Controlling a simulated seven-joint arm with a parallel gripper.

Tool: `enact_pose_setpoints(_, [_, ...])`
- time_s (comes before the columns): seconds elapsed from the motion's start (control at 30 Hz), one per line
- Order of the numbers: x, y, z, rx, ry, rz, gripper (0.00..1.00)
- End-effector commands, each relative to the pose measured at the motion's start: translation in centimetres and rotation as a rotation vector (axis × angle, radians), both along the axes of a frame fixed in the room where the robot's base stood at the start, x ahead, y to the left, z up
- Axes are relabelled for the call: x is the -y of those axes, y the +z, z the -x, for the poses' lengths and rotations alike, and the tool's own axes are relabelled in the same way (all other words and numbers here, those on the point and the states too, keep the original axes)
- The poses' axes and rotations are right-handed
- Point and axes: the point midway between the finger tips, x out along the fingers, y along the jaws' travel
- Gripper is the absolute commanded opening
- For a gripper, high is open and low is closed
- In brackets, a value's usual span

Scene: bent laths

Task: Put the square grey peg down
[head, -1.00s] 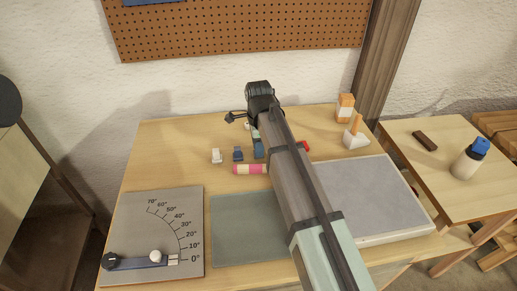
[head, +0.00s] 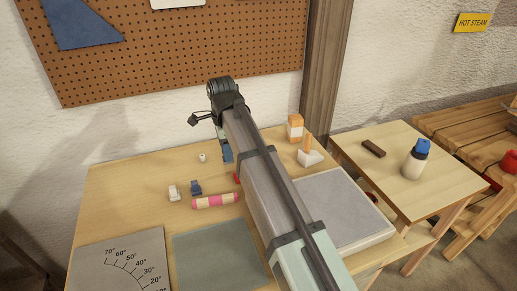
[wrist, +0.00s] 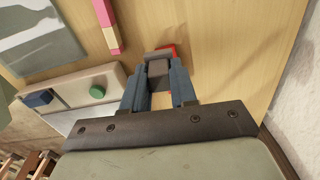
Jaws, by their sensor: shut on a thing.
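My gripper (wrist: 158,88) is shut on the square grey peg (wrist: 158,72), whose dark grey block shows between the two blue fingers in the wrist view. A lighter grey piece and a red thing (wrist: 171,50) show just beyond the peg. I cannot tell whether the peg touches them or the table. In the head view one blue finger (head: 227,151) shows at the far end of my arm, and the peg is hidden. The red thing shows as a small patch (head: 237,179) beside my arm.
A pink and cream bar (head: 215,201), a blue piece (head: 196,187) and white pieces (head: 174,193) lie left of my arm. A grey-green mat (head: 215,255) and angle board (head: 120,265) are nearer. A pale slab (head: 345,205), orange box (head: 295,128) and white wedge (head: 311,157) stand right.

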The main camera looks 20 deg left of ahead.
Motion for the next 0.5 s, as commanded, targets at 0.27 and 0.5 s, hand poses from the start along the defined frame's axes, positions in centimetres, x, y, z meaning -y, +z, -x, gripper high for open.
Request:
enact_pose_setpoints(0.27, [5.1, -0.4, -8.9, -0.012, -0.131, 0.011, 0.00])
enact_pose_setpoints(0.5, [7.9, -0.4, -18.3, -0.020, -0.219, 0.018, 0.00])
